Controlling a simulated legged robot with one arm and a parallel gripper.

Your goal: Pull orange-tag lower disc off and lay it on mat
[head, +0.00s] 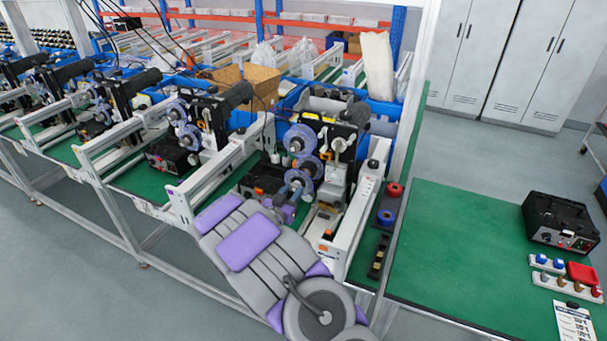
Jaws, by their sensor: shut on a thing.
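The nearest coder machine (335,145) stands at the right end of the bench row. My grey and purple arm reaches up from the bottom of the view. My gripper (291,195) is shut on the lower disc at its near edge; the fingers are small and partly hidden by my arm. The disc still appears at its place on the machine front. Small orange parts show low on the machine, but I cannot tell which is the tag. A green mat (455,240) covers the right-hand table.
Similar coder machines (200,120) stand to the left between white rails. A red roll (395,189) and a blue roll (386,217) lie on the narrow strip to the right. A black box (560,221) and small parts sit at the mat's right; its middle is clear.

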